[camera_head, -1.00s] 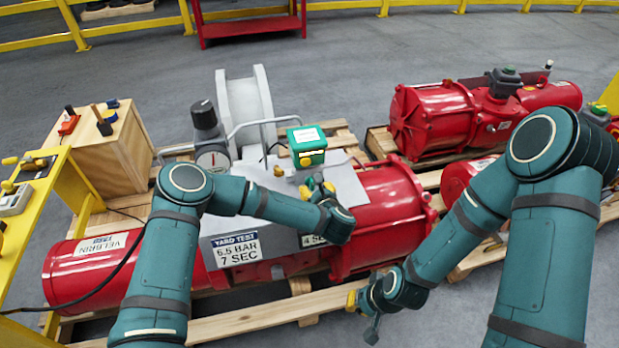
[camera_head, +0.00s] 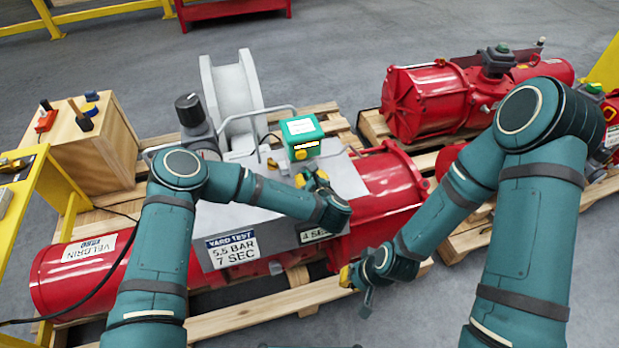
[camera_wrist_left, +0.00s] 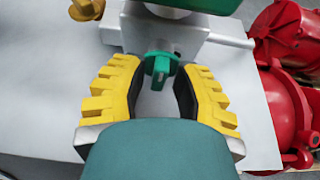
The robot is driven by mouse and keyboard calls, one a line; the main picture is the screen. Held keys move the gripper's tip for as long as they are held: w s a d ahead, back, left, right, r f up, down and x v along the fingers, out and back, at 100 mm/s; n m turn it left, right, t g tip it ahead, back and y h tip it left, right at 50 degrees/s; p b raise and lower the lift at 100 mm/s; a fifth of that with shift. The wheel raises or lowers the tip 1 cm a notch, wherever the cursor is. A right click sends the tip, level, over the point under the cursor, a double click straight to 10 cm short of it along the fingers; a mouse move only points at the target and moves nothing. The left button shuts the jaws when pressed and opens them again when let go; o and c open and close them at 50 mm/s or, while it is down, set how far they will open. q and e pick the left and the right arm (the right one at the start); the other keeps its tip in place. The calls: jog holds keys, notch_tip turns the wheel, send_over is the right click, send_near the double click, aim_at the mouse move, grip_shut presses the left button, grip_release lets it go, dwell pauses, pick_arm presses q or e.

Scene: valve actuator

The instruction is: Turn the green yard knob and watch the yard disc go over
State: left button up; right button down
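The green knob (camera_wrist_left: 160,67) shows in the left wrist view, with its narrow grip between my left gripper's fingertips. My left gripper (camera_wrist_left: 160,82) has its yellow ribbed fingers apart, one on each side of the knob, with gaps visible. In the head view my left gripper (camera_head: 310,178) is over the grey panel, in front of the green box (camera_head: 302,137), and the knob is hard to make out. I cannot identify the yard disc for certain; a large grey flanged wheel (camera_head: 232,92) stands behind the panel. My right gripper (camera_head: 348,276) hangs low by the pallet, fingers too small to read.
A red cylinder (camera_head: 85,275) lies on a wooden pallet (camera_head: 250,318) under the grey panel. A gauge with a black knob (camera_head: 190,110) and a bent grey rail (camera_head: 258,112) stand near the left arm. Another red actuator (camera_head: 435,100) is at the back right.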

pick_arm(q)
grip_shut()
jog(key=shift+d+r+m+y+p, duration=0.1)
jog(key=shift+d+m+y+p, duration=0.05)
jog(key=shift+m+y+p, duration=0.7)
jog(key=shift+w+m+y, duration=0.15)
jog(key=shift+m+y, duration=0.6)
jog(key=shift+m, duration=0.7)
jog(key=shift+g, duration=0.3)
jog(key=shift+o, duration=2.2)
grip_release()
jog(key=shift+f, duration=0.2)
